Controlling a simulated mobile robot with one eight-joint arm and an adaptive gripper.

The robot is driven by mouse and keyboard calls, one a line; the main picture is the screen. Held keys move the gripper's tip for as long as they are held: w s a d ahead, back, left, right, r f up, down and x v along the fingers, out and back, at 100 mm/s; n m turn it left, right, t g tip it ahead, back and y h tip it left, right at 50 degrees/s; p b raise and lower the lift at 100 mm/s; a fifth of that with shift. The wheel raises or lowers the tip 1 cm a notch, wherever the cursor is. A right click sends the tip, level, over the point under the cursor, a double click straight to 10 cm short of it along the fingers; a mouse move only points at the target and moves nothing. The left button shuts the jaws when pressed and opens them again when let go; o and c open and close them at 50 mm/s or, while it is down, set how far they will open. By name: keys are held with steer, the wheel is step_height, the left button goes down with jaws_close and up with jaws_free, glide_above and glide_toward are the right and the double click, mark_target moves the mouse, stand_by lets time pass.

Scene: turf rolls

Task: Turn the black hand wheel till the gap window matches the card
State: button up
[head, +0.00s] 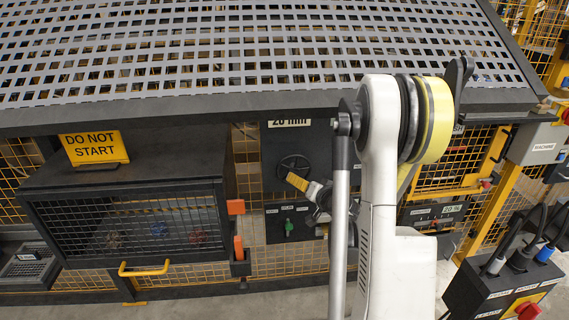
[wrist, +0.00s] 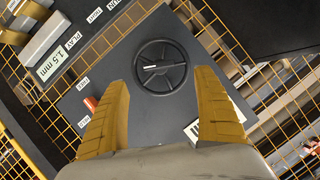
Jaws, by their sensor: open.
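The black hand wheel (wrist: 161,67) is round and spoked, with a pale mark at its hub, on a dark panel. In the head view the wheel (head: 294,163) shows partly, behind my gripper (head: 297,182). In the wrist view my gripper (wrist: 162,78) is open, its yellow fingers on either side of the wheel's lower part, with nothing held. Whether they touch its rim I cannot tell. I cannot make out which is the card or the gap window.
A red lever (wrist: 90,103) with small labels is left of the wheel in the wrist view. A green knob (head: 289,228) is below it in the head view. A mesh-fronted box with a DO NOT START sign (head: 94,148) stands left; a slotted grey deck (head: 250,50) overhangs.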

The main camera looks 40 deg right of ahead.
mark_target(296, 173)
steer(key=b+x, duration=0.3)
steer(key=x, duration=0.6)
steer(key=shift+w+d, duration=0.15)
steer(key=shift+d, duration=0.1)
steer(key=shift+w+d+f+b, duration=0.1)
steer(key=shift+w+d+b, duration=0.15)
steer(key=shift+w, duration=0.2)
steer(key=shift+c, duration=0.3)
steer(key=c, duration=1.4)
steer(key=shift+o, duration=0.2)
